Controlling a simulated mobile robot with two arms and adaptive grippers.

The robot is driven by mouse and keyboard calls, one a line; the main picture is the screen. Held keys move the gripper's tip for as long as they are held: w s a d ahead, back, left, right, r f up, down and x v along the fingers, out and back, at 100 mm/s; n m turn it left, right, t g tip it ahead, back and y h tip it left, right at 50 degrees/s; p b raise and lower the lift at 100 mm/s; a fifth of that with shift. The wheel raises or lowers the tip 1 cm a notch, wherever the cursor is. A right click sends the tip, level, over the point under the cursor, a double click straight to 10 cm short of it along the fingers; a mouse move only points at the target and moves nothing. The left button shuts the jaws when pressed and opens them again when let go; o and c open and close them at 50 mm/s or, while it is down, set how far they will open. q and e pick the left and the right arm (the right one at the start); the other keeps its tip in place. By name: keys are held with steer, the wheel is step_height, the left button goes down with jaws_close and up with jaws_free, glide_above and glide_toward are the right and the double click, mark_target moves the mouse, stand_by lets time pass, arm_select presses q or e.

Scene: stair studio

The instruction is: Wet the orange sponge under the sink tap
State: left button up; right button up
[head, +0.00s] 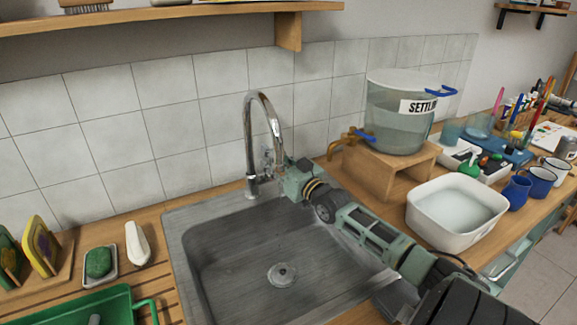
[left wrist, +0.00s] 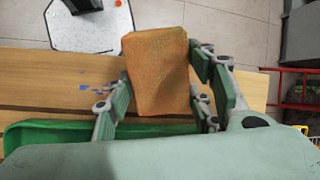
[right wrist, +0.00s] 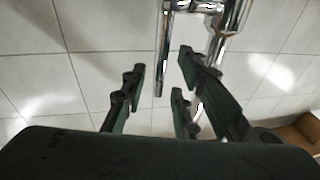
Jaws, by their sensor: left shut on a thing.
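The orange sponge (left wrist: 158,62) shows in the left wrist view, held between the fingers of my left gripper (left wrist: 160,82). It is above a wooden counter edge and a green tray. The left gripper and the sponge are outside the head view. The chrome sink tap (head: 262,130) stands at the back of the steel sink (head: 230,250). My right gripper (head: 287,178) is just right of the tap's body, near its handle. In the right wrist view its fingers (right wrist: 165,85) are apart, with the chrome tap (right wrist: 222,40) beyond them. No water stream shows.
A white basin (head: 455,238) and a wooden stand (head: 375,175) with a water tank (head: 397,130) are right of the sink. A green sponge in a dish (head: 99,264) and a green tray (head: 90,308) are at left. A shelf (head: 150,15) hangs above.

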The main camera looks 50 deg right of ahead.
steer(key=s+a+f, duration=0.1)
steer(key=s, duration=0.9)
steer(key=shift+s+f, duration=0.15)
steer(key=shift+s, duration=0.15)
